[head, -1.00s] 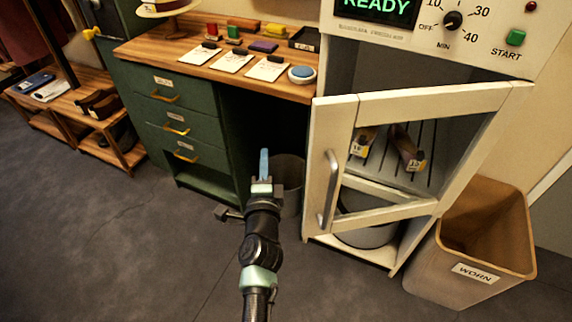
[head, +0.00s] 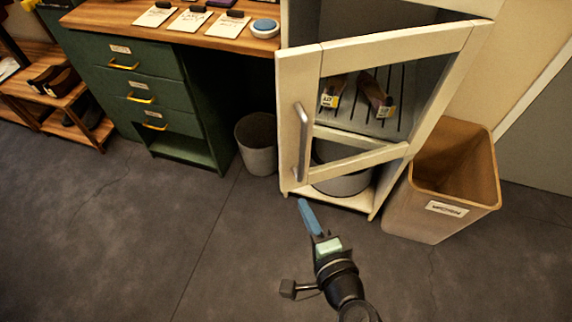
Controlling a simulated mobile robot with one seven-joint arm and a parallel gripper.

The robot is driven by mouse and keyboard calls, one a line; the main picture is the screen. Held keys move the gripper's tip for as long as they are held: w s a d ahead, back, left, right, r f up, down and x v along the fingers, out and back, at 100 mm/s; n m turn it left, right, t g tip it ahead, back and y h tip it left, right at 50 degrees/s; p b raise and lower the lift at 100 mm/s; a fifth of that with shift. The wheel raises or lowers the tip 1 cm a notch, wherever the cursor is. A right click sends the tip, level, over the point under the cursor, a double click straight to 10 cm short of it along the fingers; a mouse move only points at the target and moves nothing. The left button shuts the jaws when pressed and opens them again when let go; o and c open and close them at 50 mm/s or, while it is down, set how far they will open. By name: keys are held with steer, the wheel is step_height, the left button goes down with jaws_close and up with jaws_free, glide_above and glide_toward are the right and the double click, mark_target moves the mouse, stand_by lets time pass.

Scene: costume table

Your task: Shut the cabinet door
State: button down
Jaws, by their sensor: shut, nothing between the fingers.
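The cream cabinet (head: 287,62) stands right of the green desk. Its framed door (head: 396,52), with a window opening, is hinged on the right and stands ajar, swung out toward me. A vertical metal handle (head: 301,142) sits on the door's left stile. Through the door I see a slatted shelf with tagged shoes (head: 373,92) and a grey round bin (head: 342,181) below. My gripper (head: 305,203) is shut and empty, with blue fingers pointing up the picture. It appears in front of the cabinet's lower edge, below the handle, and does not touch the door.
A tan bin (head: 440,225) stands at the cabinet's right. A grey waste bin (head: 257,145) stands at its left, beside the green desk (head: 140,92). A wooden shoe rack (head: 75,112) is at far left. The floor in front is clear.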

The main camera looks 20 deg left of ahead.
mark_target(282, 161)
steer(key=x, duration=1.1)
steer(key=shift+w+a+r, duration=0.2)
steer(key=shift+r, duration=0.15)
steer(key=shift+w+a, duration=0.3)
steer(key=shift+w, duration=0.15)
